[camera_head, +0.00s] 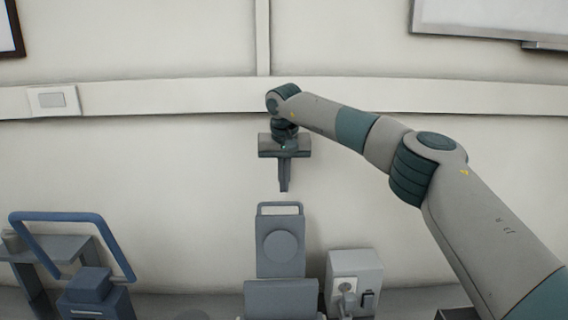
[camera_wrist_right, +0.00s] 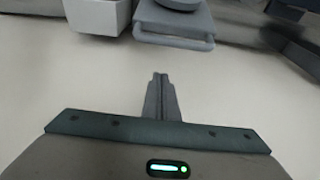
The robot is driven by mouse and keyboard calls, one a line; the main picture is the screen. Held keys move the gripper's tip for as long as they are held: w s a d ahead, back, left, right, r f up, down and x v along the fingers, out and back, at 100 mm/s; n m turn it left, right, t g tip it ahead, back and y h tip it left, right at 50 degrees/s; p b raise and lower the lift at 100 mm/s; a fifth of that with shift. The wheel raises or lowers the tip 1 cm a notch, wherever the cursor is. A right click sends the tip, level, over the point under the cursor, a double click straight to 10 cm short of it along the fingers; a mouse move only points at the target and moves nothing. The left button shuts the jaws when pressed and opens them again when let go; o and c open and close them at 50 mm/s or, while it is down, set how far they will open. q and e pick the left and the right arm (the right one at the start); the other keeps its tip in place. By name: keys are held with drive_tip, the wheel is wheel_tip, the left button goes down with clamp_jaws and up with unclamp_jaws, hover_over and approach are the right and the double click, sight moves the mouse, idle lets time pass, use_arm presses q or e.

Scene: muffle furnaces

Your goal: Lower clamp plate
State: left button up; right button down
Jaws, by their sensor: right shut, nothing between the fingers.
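The clamp plate (camera_head: 280,246) is a grey upright plate with a round disc on its face and a loop handle (camera_head: 280,206) along its top edge. In the right wrist view the loop handle (camera_wrist_right: 174,40) shows at the top, ahead of the fingertips. My right gripper (camera_head: 284,188) hangs above the handle, pointing down, with a gap between them. It is shut and empty, its fingers (camera_wrist_right: 161,78) pressed together in the wrist view. A grey block (camera_head: 283,300) stands in front of the plate's lower part and hides its bottom. My left gripper is not in view.
A light grey box with a socket and switch (camera_head: 354,268) stands just right of the plate. At the left is a device with a blue loop handle (camera_head: 72,216) beside a grey stand (camera_head: 58,250). The wall (camera_head: 180,190) is behind; the air around my gripper is clear.

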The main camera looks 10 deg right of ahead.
drive_tip(key=shift+s+a+f+p, duration=0.1)
drive_tip(key=shift+s+f+p, duration=0.1)
drive_tip(key=shift+s+p, duration=0.3)
drive_tip(key=shift+s+a+f+p, duration=0.15)
drive_tip(key=shift+s+f+p, duration=0.1)
drive_tip(key=shift+s, duration=0.4)
drive_tip(key=shift+s+a+f+p, duration=0.1)
drive_tip(key=shift+s+f+p, duration=0.1)
drive_tip(key=shift+s+p, duration=0.3)
drive_tip(key=shift+s, duration=0.15)
drive_tip(key=shift+b, duration=0.3)
